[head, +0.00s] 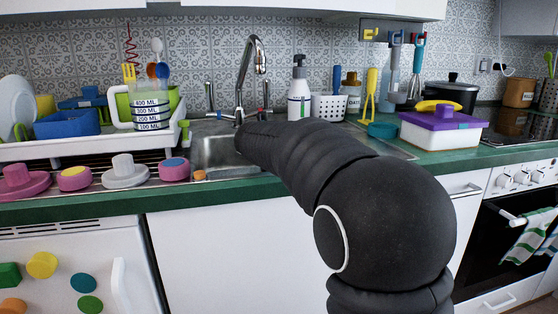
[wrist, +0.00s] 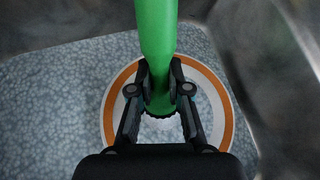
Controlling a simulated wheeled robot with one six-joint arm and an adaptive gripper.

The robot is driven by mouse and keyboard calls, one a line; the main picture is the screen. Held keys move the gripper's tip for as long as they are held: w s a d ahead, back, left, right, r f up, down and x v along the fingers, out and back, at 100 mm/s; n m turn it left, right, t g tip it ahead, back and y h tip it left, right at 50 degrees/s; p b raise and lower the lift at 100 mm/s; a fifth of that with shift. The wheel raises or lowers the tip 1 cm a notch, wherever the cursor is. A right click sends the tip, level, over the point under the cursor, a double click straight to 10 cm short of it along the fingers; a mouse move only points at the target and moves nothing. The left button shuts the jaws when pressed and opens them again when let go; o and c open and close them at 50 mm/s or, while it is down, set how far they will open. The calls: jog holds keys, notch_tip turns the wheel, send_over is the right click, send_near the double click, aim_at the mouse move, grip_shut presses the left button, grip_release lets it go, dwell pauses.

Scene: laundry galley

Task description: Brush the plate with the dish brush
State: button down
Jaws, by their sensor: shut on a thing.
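The dish brush, with a green handle (wrist: 157,35), stands between my gripper's fingers in the wrist view. My gripper (wrist: 160,82) is shut on the brush handle. The plate (wrist: 228,118), white with an orange rim, lies below the brush on the blue-grey speckled sink floor (wrist: 48,115). The brush end is over the plate's middle, mostly hidden by the gripper; I cannot tell whether it touches. In the head view my arm reaches into the metal sink (head: 212,152), and the gripper, brush and plate are hidden there.
The sink wall (wrist: 265,75) rises close at the right in the wrist view. The tap (head: 250,75) stands behind the sink. A dish rack (head: 60,148) is at the left, and a soap bottle (head: 299,92) and white cutlery holder (head: 328,107) are behind my arm.

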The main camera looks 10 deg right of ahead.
jog(key=shift+w+a+f, duration=0.1)
jog(key=shift+a, duration=1.4)
jog(key=shift+w, duration=0.15)
jog(key=shift+d, duration=0.1)
jog(key=shift+d+r, duration=0.2)
jog(key=shift+d, duration=1.3)
jog(key=shift+s+d, duration=0.15)
jog(key=shift+d, duration=1.4)
jog(key=shift+s+d, duration=0.15)
jog(key=shift+d, duration=1.35)
jog(key=shift+a, duration=0.1)
jog(key=shift+w+a+f, duration=0.1)
jog(key=shift+w+a, duration=0.05)
jog(key=shift+a, duration=2.15)
jog(key=shift+w+a+f, duration=0.1)
jog(key=shift+a, duration=2.15)
